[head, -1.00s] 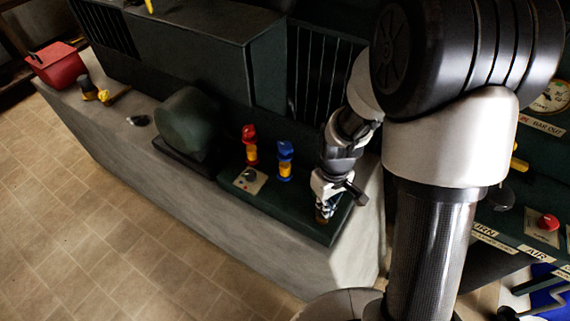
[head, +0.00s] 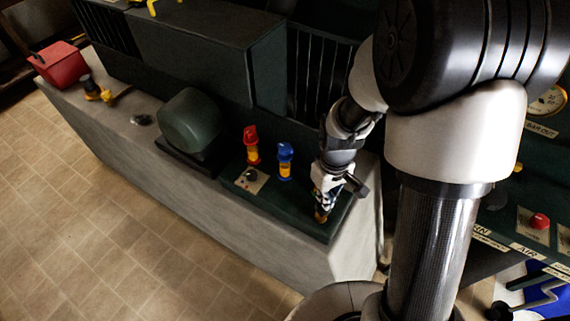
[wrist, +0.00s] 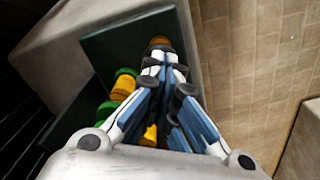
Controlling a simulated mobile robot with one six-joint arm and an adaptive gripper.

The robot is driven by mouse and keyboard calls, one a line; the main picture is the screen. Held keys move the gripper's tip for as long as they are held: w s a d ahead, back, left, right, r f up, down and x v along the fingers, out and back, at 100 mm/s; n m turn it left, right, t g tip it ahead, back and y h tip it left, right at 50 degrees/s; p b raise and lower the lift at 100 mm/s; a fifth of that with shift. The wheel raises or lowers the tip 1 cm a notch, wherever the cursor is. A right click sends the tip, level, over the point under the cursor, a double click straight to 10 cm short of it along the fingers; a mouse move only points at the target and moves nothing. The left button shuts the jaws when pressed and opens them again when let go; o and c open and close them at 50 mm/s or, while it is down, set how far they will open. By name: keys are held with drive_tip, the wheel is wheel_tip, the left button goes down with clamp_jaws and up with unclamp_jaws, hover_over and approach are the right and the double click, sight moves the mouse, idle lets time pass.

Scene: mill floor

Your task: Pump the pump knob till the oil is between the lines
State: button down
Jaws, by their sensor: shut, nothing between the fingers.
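In the head view, a red-topped oiler (head: 251,145) and a blue-topped oiler (head: 284,161), both with amber bodies, stand upright on a dark green plate (head: 300,213). My gripper (head: 322,207) points down over the plate's right end. An amber piece shows at its tips, the rest hidden by the gripper. In the wrist view my gripper (wrist: 163,58) is shut and empty, with a brown-orange round part (wrist: 160,43) just beyond its tips. Green and amber parts (wrist: 123,87) stand left of the fingers. I cannot tell touching from just apart, and no oil lines are legible.
A panel with a dark knob (head: 250,175) sits before the red oiler. A rounded green housing (head: 190,120) stands left of it. A red box (head: 59,64) lies at the bench's far left. The tiled floor (head: 110,210) in front is clear.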

drive_tip(key=shift+f, duration=0.1)
drive_tip(key=shift+f+b, duration=1.7)
drive_tip(key=shift+f, duration=0.5)
drive_tip(key=shift+r, duration=0.2)
drive_tip(key=shift+r+p, duration=1.9)
drive_tip(key=shift+r, duration=0.2)
drive_tip(key=shift+f, duration=0.1)
drive_tip(key=shift+f+b, duration=1.65)
drive_tip(key=shift+f, duration=0.45)
drive_tip(key=shift+r, duration=0.15)
drive_tip(key=shift+r+p, duration=1.8)
drive_tip(key=shift+r, duration=0.25)
